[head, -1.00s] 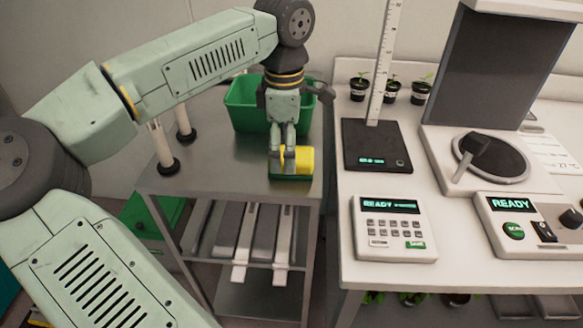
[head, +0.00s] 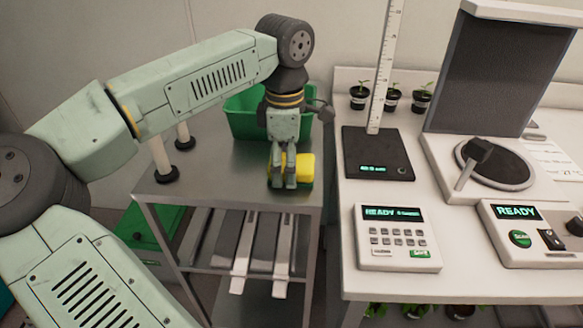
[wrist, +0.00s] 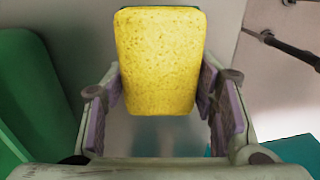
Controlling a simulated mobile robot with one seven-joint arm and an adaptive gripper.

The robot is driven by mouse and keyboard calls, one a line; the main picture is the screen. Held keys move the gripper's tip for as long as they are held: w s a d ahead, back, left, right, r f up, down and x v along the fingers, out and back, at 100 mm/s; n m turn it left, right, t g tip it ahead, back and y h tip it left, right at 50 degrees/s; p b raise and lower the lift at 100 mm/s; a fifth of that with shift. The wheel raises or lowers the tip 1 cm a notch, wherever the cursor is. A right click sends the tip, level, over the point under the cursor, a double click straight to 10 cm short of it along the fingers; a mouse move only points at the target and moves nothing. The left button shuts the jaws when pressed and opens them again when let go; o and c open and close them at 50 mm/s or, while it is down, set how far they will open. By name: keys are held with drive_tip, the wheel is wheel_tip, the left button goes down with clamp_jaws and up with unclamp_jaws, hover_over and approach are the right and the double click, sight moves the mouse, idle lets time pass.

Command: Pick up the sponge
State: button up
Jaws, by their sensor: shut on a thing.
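The sponge (head: 305,168) is yellow with a green underside, at the front right corner of the metal cart's top (head: 225,165) in the head view. My gripper (head: 283,184) points down over it, with its fingers in front of part of the sponge. In the wrist view the yellow face of the sponge (wrist: 160,60) sits between the two purple-padded fingers of my gripper (wrist: 160,108). The gripper is shut on the sponge. I cannot tell whether the sponge is clear of the cart top.
A green bin (head: 243,115) stands behind my gripper on the cart. White posts (head: 160,155) stand at the cart's left. A white bench at right holds a black scale (head: 377,155), a keypad device (head: 396,238) and small potted plants (head: 391,99). The cart top left of the sponge is clear.

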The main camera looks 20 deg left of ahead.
drive_tip(key=shift+c, duration=0.6)
drive_tip(key=shift+r+p, duration=0.3)
drive_tip(key=shift+r, duration=0.15)
wheel_tip(320, 180, up, 3)
drive_tip(key=shift+r+p, duration=0.1)
drive_tip(key=shift+p, duration=1.1)
drive_tip(key=s+d+b, duration=0.2)
drive_tip(key=s+d, duration=0.1)
drive_tip(key=s, duration=1.2)
drive_tip(key=shift+s+d+r, duration=0.4)
